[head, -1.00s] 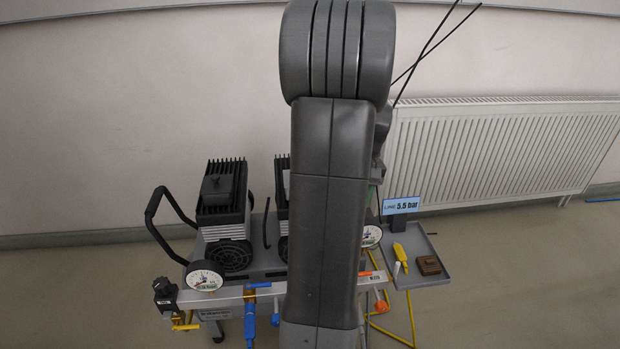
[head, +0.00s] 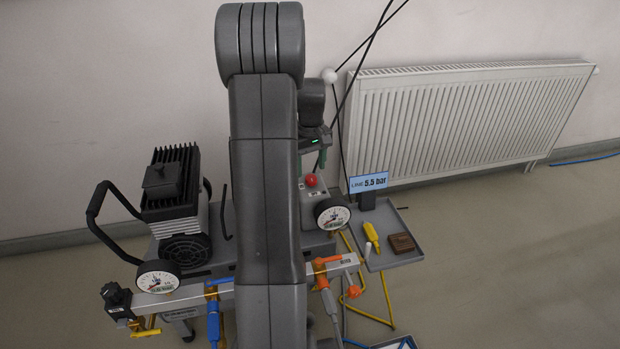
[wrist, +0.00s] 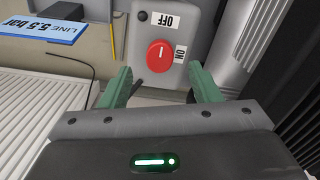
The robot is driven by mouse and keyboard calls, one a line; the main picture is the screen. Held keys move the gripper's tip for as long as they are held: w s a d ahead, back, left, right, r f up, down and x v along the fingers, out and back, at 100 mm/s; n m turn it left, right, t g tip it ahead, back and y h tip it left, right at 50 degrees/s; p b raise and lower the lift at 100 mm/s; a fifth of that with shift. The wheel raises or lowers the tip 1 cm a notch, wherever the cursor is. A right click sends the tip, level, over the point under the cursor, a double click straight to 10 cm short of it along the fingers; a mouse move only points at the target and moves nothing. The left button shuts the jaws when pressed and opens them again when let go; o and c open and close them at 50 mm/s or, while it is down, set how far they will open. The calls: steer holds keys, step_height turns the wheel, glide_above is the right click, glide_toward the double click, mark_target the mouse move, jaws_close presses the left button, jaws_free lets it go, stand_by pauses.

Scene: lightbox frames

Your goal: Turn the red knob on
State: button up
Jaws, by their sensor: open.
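The red knob (wrist: 160,56) is a round dial on a grey box face (wrist: 190,8) in the wrist view. Its pale mark points to the top of the picture, toward the OFF label (wrist: 165,21). The ON label (wrist: 180,52) is at its right. My gripper (wrist: 160,78) is open and empty; its green fingers stand apart, on either side below the knob in the picture, and I see no contact. In the head view the red knob (head: 311,180) shows on top of a grey box, just below my gripper (head: 316,152). My arm hides part of the bench.
A black-finned compressor (head: 172,195) with a handle stands left. A gauge (head: 332,214) is close to the knob's box. A blue "5.5 bar" sign (head: 368,182) and a tray (head: 408,255) with a yellow bottle and brown block are right. A radiator (head: 460,120) lines the wall.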

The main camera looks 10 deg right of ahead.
mark_target(311, 177)
steer(key=shift+f+b, duration=0.35)
steer(key=shift+f, duration=1.25)
steer(key=c, duration=1)
